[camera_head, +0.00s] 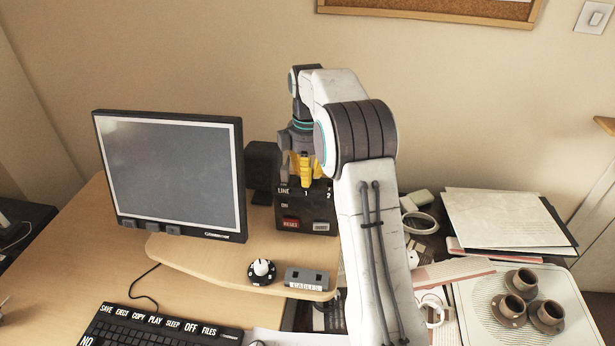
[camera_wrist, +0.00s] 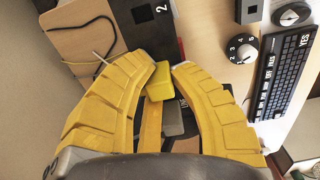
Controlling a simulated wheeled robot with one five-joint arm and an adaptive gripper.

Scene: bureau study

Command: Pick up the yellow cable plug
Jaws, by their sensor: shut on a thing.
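My gripper (camera_wrist: 170,70) has thick yellow fingers, closed in around a small yellow block, the yellow cable plug (camera_wrist: 159,82), in the wrist view. The plug lies between the fingers near their tips. In the head view my gripper (camera_head: 304,178) points down at the top of a dark box marked LINE, 1 and 2 (camera_head: 290,222). There the plug cannot be told apart from the yellow fingers. I cannot tell whether the plug still touches the box. The box's dark top (camera_wrist: 150,14) with a "2" also shows in the wrist view.
A monitor (camera_head: 172,170) stands left of the box, with a dark speaker (camera_head: 263,165) behind. A dial (camera_head: 261,271), a grey labelled block (camera_head: 307,279) and a keyboard (camera_head: 150,328) are in front.

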